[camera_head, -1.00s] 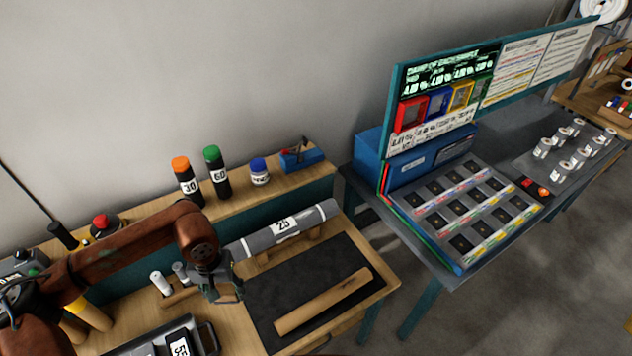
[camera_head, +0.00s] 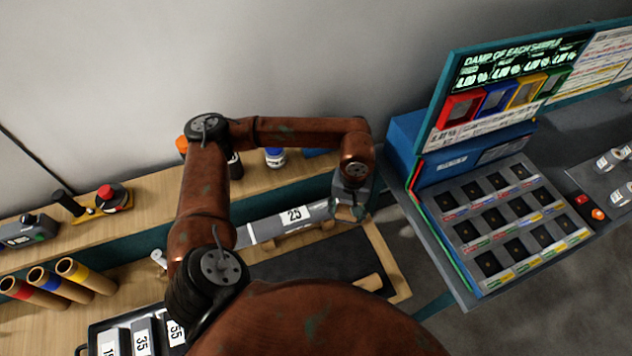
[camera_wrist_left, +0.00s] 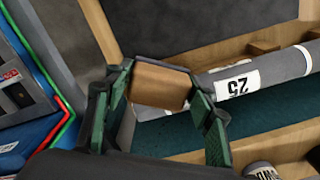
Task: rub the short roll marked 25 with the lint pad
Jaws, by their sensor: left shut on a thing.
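The short grey roll marked 25 (camera_head: 292,217) lies along wooden rests beside the dark mat. It also shows in the wrist view (camera_wrist_left: 262,78), its label upside down. My left gripper (camera_head: 350,208) is at the roll's right end in the head view. In the wrist view its green fingers (camera_wrist_left: 160,100) are shut on a tan block (camera_wrist_left: 158,86), which appears to be the lint pad. The block overlaps the end of the roll in that view; I cannot tell whether they touch. My right gripper is not in view.
A dark mat (camera_head: 300,265) lies in front of the roll, with a tan bar (camera_head: 370,283) partly hidden by my arm. Bottles stand on the shelf behind, including a blue-capped one (camera_head: 275,157). A blue sample station (camera_head: 455,165) stands close on the right.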

